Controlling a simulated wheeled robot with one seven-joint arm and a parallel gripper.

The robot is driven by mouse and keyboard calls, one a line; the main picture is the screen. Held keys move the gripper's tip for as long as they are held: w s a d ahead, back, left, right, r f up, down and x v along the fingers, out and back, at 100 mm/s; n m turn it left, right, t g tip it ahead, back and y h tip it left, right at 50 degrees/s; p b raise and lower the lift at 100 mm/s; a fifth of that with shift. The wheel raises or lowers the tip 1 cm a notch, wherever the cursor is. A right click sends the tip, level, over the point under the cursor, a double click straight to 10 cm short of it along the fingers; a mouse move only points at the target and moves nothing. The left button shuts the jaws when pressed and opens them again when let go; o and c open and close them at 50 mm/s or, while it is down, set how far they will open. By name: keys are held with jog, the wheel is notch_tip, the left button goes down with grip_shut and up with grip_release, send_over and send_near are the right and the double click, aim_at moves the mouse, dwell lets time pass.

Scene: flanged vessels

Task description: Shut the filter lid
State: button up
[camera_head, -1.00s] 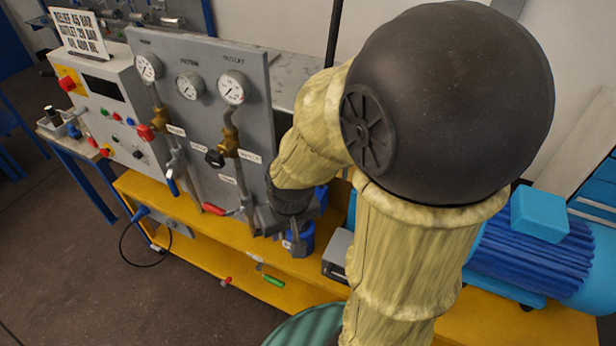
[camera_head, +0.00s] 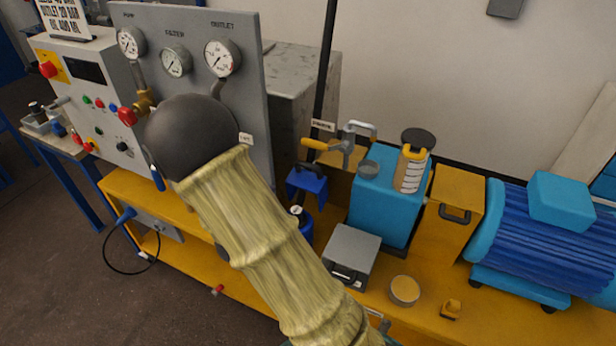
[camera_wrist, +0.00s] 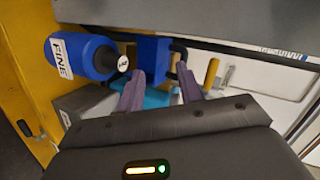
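The blue filter (camera_head: 306,228) stands on the yellow bench, partly hidden behind my arm. In the wrist view it is a blue cylinder (camera_wrist: 88,57) labelled FINE, lying left of my fingers. A blue plate-like part with a dark handle (camera_head: 306,184) shows just above it. It looks like the lid, raised, though its hinge is not clear. In the wrist view this part (camera_wrist: 153,52) is beyond my fingertips. My gripper (camera_wrist: 160,72) is open, its two fingers apart with nothing seen held. Contact with the blue part cannot be told. In the head view my arm hides the gripper.
A grey gauge panel (camera_head: 257,105) stands at left. A yellow-handled valve (camera_head: 322,146), a teal tank (camera_head: 383,200), a grey box (camera_head: 352,254) and a blue motor (camera_head: 535,232) crowd the yellow bench. A round tan-topped pot (camera_head: 404,290) sits near its front.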

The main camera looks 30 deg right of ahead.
aim_at(308, 165)
jog(key=m+h, duration=0.1)
jog(key=s+d+m+h+b, duration=0.1)
jog(key=m+h, duration=0.1)
jog(key=m+h+b, duration=0.1)
jog(key=m+h, duration=0.1)
jog(key=shift+s+d+f+t, duration=0.2)
jog(key=shift+s+f+t, duration=0.1)
jog(key=shift+s+t, duration=0.1)
jog(key=p+x, duration=0.3)
jog(key=x, duration=1.4)
jog(key=shift+d+r+p, duration=0.1)
jog(key=shift+d+p, duration=0.1)
jog(key=shift+p, duration=0.15)
grip_shut()
